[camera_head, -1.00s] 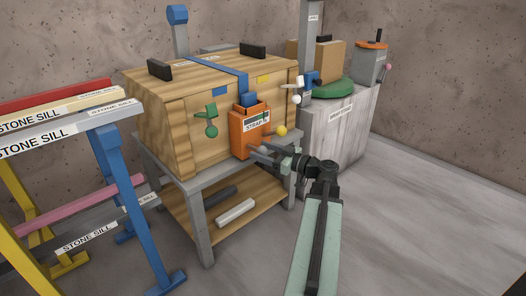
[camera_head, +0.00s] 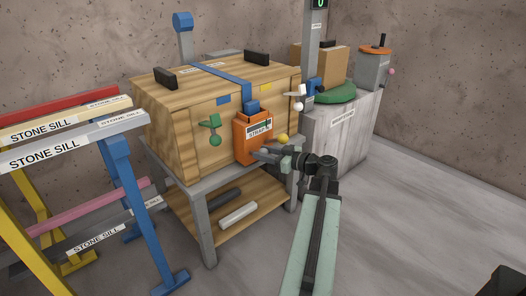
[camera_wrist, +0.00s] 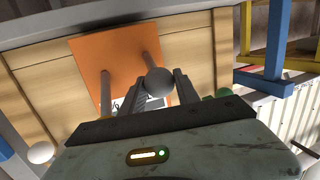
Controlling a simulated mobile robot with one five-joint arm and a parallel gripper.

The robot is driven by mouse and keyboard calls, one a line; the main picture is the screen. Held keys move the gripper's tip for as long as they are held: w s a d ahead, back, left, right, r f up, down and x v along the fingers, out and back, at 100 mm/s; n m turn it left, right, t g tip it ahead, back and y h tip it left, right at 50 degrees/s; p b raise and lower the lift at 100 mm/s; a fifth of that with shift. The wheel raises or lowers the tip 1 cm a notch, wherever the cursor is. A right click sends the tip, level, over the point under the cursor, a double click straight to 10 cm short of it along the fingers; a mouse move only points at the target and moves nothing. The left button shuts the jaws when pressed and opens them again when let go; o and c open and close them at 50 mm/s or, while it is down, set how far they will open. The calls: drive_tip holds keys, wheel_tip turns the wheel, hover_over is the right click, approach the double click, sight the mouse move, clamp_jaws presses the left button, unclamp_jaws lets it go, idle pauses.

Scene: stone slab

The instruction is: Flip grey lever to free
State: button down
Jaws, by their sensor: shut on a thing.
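The orange strap box (camera_head: 242,143) is fixed on the front of the wooden crate (camera_head: 175,107), with a blue strap running into its top. In the wrist view its orange face (camera_wrist: 88,62) fills the upper middle, with a partly hidden label. The grey lever (camera_wrist: 158,82) shows there as a rod ending in a round grey knob. My gripper (camera_wrist: 157,92) is shut on the lever, its fingers on either side of the knob. In the head view my gripper (camera_head: 258,153) is at the lower front of the box, where the lever is hard to make out.
A green-knobbed latch (camera_head: 215,140) is left of the box; a yellow ball (camera_head: 283,138) and a white-knobbed latch (camera_head: 298,105) are right. A rack of stone sills (camera_head: 60,147) stands left. A grey cabinet (camera_head: 340,140) stands right.

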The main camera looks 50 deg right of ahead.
drive_tip(key=shift+w, duration=0.1)
drive_tip(key=c, duration=0.9)
unclamp_jaws()
drive_tip(key=s+d, duration=0.1)
drive_tip(key=s, duration=0.6)
drive_tip(key=shift+s+r+p, duration=0.4)
